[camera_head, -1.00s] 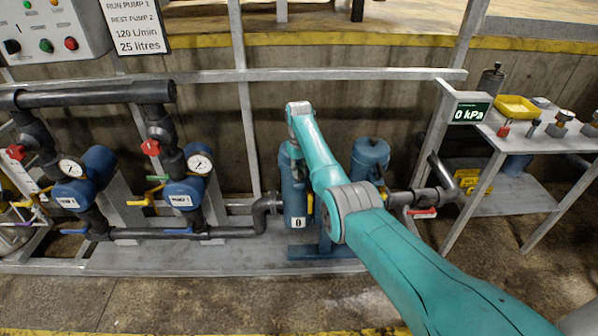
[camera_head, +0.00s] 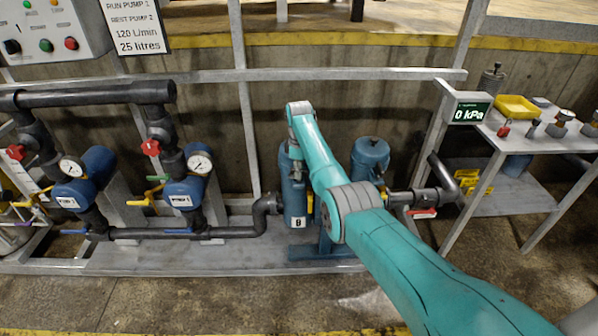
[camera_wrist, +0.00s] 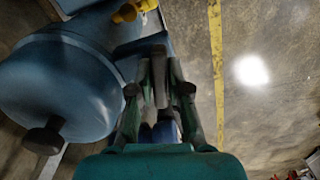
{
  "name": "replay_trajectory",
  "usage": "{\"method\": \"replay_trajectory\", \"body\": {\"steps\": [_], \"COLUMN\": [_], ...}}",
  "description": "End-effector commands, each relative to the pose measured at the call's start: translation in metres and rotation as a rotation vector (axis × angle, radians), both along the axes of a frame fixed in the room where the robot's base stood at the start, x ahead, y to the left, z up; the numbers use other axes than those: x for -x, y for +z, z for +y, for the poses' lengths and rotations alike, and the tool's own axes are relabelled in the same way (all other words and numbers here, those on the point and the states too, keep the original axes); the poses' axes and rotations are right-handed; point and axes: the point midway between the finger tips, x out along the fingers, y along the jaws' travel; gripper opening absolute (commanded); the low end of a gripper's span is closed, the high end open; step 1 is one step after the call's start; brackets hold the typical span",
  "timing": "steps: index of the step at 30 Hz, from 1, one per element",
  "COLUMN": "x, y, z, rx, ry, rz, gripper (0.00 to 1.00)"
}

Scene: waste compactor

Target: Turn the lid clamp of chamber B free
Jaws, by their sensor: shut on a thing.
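Chamber B (camera_head: 296,200) is a blue upright cylinder with a white B label, standing on the pipe skid in the head view. My teal arm covers part of its top, and the lid clamp is hidden there. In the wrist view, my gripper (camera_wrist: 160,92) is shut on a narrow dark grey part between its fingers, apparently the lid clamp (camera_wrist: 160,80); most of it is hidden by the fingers. Blue surfaces show around and behind the fingers.
A second blue cylinder (camera_head: 370,158) stands just right of chamber B. A blue vessel with a dark knob (camera_wrist: 45,140) fills the left of the wrist view. Pumps and pipes lie left; a bench with a 0 kPa display (camera_head: 469,112) stands right. Concrete floor is clear in front.

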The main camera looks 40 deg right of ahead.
Motion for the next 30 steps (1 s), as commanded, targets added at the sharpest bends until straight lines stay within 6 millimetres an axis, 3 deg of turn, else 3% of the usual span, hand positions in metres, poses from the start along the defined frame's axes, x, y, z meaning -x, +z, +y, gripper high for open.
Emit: {"method": "replay_trajectory", "body": {"steps": [12, 27, 28, 30], "x": [-0.0001, -0.0002, -0.0002, -0.0002], "y": [-0.0001, -0.0001, -0.0001, 0.0000], "z": [0.0000, 0.0001, 0.0001, 0.0001], "rx": [0.001, 0.001, 0.001, 0.001], "ry": [0.168, 0.187, 0.187, 0.187], "rz": [-0.001, -0.001, -0.001, -0.001], "gripper": [0.00, 0.00, 0.19, 0.36]}}
